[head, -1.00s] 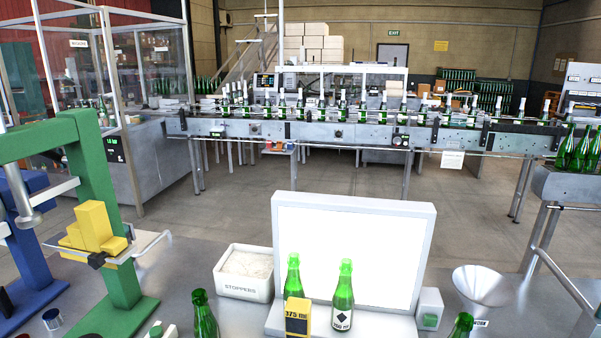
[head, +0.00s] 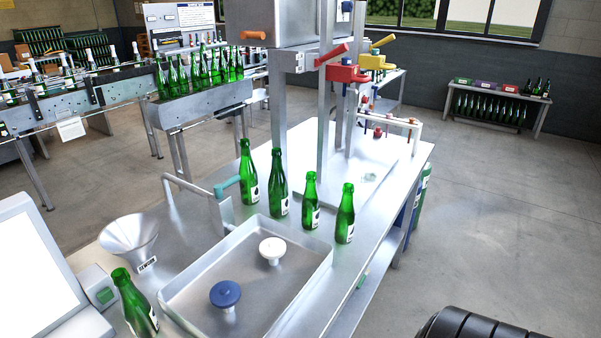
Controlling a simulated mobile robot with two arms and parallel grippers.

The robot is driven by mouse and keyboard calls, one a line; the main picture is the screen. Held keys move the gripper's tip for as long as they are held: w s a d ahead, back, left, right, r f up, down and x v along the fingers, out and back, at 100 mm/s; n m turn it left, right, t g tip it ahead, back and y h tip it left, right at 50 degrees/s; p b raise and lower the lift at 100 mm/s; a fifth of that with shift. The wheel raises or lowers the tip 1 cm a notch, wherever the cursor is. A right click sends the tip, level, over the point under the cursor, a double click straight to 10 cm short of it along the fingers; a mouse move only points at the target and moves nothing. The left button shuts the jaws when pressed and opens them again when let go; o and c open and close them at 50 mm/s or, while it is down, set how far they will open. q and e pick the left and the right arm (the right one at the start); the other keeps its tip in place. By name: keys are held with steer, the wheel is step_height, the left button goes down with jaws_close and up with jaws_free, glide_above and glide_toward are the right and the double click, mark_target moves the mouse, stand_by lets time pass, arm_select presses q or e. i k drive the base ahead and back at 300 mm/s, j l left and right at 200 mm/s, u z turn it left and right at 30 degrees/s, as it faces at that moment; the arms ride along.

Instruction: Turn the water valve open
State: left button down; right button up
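A grey pipe tap (head: 190,188) stands at the left back corner of a shallow metal basin (head: 205,262). A teal lever handle (head: 228,187) sits on it; this looks like the water valve. No water stream is visible from it. A blue mushroom-shaped piece (head: 225,293) and a white one (head: 272,249) stand in the basin.
Several green bottles (head: 279,185) stand along the basin's back and right sides. One bottle (head: 134,302) stands front left, near a funnel (head: 131,238). A machine with red (head: 347,73) and yellow handles rises behind. A black ribbed part shows bottom right.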

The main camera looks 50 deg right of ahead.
mark_target(218, 189)
steer(key=z, duration=1.05)
steer(key=i+l, duration=0.1)
steer(key=l, duration=0.85)
steer(key=i+u, duration=0.05)
